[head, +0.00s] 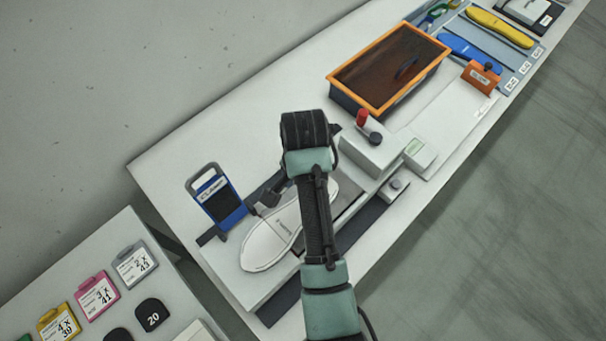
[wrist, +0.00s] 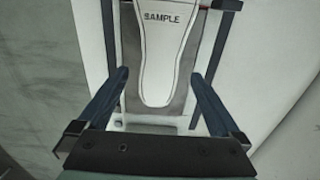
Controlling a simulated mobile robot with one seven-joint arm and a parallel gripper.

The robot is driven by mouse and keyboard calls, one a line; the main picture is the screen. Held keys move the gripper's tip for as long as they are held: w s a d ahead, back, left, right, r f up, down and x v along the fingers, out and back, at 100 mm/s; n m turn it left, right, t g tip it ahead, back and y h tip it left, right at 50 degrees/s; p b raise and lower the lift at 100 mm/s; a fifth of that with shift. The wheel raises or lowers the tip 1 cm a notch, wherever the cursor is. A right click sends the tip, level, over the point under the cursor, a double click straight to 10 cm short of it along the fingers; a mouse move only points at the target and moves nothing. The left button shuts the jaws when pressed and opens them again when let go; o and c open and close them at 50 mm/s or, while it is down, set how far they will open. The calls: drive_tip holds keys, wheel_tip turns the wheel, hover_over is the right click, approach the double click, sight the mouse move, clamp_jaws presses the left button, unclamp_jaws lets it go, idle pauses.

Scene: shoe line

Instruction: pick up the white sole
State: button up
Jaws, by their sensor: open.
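The white sole (head: 268,245) lies on a low light-grey fixture on the white bench, partly hidden under my arm in the head view. In the wrist view the sole (wrist: 170,55) is upright in the picture, its narrow end toward me, and carries the word SAMPLE. My gripper (wrist: 160,75) is open and empty. Its two blue-grey fingers appear on either side of the sole's narrow end, with space between each finger and the sole. I cannot tell how high the fingertips are above it. In the head view my arm hides much of the gripper.
A grey block with a red knob (head: 362,119) sits to the right. An orange-rimmed tray (head: 335,78) is farther back. Blue (head: 468,51) and yellow (head: 500,27) soles lie at the far end.

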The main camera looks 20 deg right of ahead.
drive_tip(key=shift+f+p, duration=0.85)
drive_tip(key=shift+f, duration=2.2)
drive_tip(key=shift+c, duration=0.3)
drive_tip(key=c, duration=1.2)
drive_tip(key=shift+c, duration=0.8)
drive_tip(key=shift+w, duration=0.1)
drive_tip(key=shift+r, duration=0.2)
